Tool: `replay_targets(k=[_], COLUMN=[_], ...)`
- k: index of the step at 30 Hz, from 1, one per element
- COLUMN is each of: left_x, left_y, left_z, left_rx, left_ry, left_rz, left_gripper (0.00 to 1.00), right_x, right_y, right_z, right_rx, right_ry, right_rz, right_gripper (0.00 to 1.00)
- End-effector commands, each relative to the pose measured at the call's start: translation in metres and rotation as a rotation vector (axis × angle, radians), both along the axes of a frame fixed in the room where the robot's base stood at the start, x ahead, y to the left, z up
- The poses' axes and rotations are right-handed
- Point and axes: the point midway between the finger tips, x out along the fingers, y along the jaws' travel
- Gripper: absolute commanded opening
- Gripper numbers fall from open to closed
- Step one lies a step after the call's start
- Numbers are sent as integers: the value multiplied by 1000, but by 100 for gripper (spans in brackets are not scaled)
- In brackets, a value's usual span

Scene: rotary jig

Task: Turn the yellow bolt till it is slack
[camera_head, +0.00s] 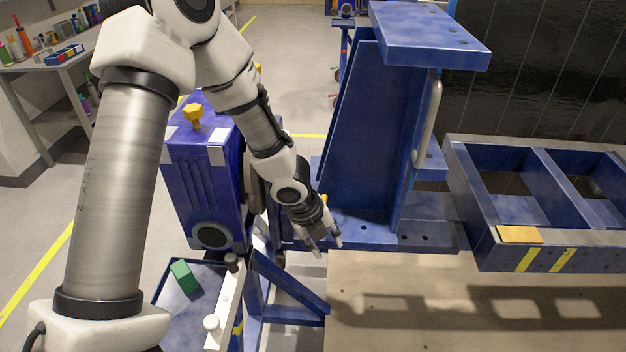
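A yellow bolt (193,116) with a knobbed head stands upright on top of the blue gearbox-like housing (200,180) at centre left. Another small yellow piece (324,199) shows just behind my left gripper, mostly hidden by it; I cannot tell whether it is a bolt. My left gripper (328,247) points down in front of the blue upright's base, with its two fingertips apart and nothing seen between them. It is to the right of and below the bolt on the housing. My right gripper is out of view.
A blue upright bracket (370,130) with a grey handle (428,118) rises behind the gripper. A blue frame (500,250) lies at the right. A tray (205,305) with a green block (184,277) and a white lever (225,305) sit below the housing. A beige plate (450,325) fills the lower right.

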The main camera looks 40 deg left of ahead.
Motion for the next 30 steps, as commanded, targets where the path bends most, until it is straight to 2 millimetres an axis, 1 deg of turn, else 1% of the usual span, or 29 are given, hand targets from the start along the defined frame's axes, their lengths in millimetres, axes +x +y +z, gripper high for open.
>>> replay_targets(k=[1,3,6,8,11,18,21,24,30], left_x=[7,16,30,35,39,58,64,67,67], left_y=[14,32,51,56,57,56,55,55,55], left_z=[23,45,66,69,59,14,4,0,1], left_rx=[80,193,313,346,355,354,351,351,351], left_ry=[-56,-116,-185,-201,-203,-202,-204,-204,-205], left_rz=[-128,-286,-424,-462,-472,-470,-468,-468,-467], left_gripper=[40,40,40,40,40,40,40,40,40], right_x=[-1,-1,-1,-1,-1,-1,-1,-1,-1], right_y=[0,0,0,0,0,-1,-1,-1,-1], right_z=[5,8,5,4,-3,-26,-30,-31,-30], right_rx=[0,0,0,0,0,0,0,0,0], right_ry=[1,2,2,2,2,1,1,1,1], right_rz=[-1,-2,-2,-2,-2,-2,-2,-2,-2], right_gripper=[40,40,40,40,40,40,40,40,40])
